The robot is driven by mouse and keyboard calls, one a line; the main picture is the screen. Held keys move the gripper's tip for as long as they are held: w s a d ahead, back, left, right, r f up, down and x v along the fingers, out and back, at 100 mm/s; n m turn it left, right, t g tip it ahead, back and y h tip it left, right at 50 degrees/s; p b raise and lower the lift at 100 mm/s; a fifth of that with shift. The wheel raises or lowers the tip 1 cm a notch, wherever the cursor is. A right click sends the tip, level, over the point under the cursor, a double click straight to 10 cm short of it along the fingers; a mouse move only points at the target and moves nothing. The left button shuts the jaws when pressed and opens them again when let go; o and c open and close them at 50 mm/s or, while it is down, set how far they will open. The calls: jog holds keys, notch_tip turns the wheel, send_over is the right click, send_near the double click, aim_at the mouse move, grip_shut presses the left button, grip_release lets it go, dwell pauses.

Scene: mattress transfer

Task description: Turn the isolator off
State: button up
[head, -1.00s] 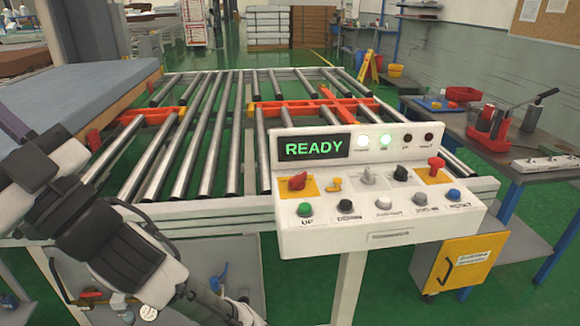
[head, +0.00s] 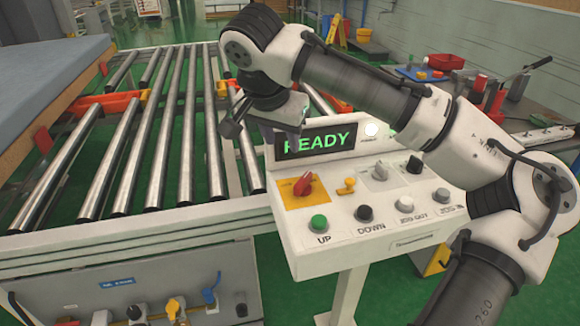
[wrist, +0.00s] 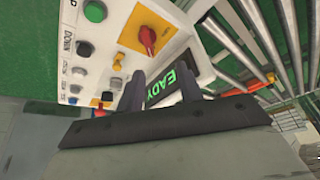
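The isolator is a red rotary knob (head: 303,184) on a yellow plate at the left end of the white control console (head: 350,235). In the wrist view the red knob (wrist: 147,40) shows above and beyond my fingers, on its yellow plate (wrist: 131,30). My gripper (wrist: 160,82) is open and empty, its two dark fingers apart with the green READY display (wrist: 163,88) seen between them. In the head view my gripper hangs above and left of the display (head: 322,139), apart from the knob. The fingertips are hard to make out there.
Near the knob are a small yellow switch (head: 346,186), a grey selector (head: 379,173) and a row of buttons, including green UP (head: 319,222). Metal rollers (head: 155,140) lie left of the console. My arm hides the console's right end.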

aim_at(303, 179)
jog(key=shift+m+h, duration=0.3)
jog(key=shift+m, duration=0.1)
jog(key=x, duration=0.4)
jog(key=d+p+x, duration=0.1)
jog(key=x, duration=0.4)
jog(key=p+x, duration=0.1)
jog(key=x, duration=0.3)
jog(key=shift+s+d+f, duration=0.25)
jog(key=shift+d+f, duration=0.1)
jog(key=shift+d, duration=0.1)
jog(key=shift+c, duration=0.5)
grip_shut()
